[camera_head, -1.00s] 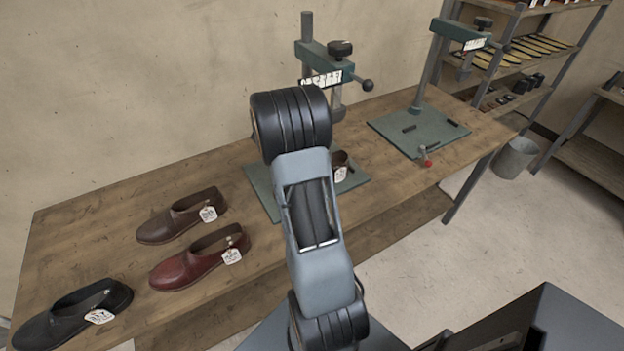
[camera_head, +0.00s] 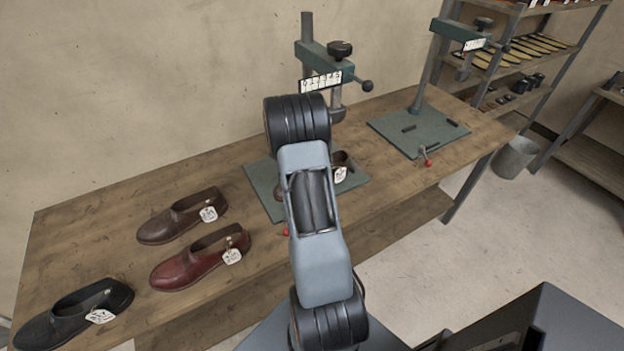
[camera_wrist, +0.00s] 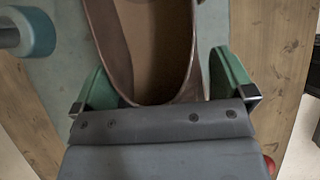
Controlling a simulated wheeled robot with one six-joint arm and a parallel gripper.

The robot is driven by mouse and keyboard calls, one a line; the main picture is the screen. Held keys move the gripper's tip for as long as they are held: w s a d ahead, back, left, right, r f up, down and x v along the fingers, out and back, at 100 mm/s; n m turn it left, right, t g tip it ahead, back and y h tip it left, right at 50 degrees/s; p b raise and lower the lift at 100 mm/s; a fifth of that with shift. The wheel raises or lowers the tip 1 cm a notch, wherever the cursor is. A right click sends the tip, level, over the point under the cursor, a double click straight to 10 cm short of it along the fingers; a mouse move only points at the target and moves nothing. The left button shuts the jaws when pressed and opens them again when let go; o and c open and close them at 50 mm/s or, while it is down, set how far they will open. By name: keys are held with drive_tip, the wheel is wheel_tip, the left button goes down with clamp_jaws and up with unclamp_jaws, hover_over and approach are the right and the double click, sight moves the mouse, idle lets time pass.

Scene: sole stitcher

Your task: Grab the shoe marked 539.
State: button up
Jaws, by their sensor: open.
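A brown shoe (camera_wrist: 155,45) fills the middle of the wrist view, its open heel end toward me. My gripper (camera_wrist: 163,78) is open, with one green finger on each side of the heel; I cannot tell whether they touch it. In the head view a brown shoe (camera_head: 341,158) with a white tag (camera_head: 341,174) sits on the green plate of the nearer press, mostly hidden behind my arm. A brown shoe (camera_head: 182,216), a red-brown shoe (camera_head: 200,258) and a black shoe (camera_head: 72,315) stand at the left, each tagged. I cannot read 539 on any tag.
The nearer press (camera_head: 322,55) has an arm and knob above its plate (camera_head: 262,180). A second press (camera_head: 420,130) with an empty plate stands right on the wooden bench (camera_head: 110,225). A bucket (camera_head: 515,158) and shelves (camera_head: 545,60) are farther right. A rounded blue-grey part (camera_wrist: 28,32) shows beside the shoe.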

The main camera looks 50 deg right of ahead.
drive_tip(key=c, duration=1)
drive_tip(key=shift+c, duration=0.3)
drive_tip(key=shift+r, duration=0.15)
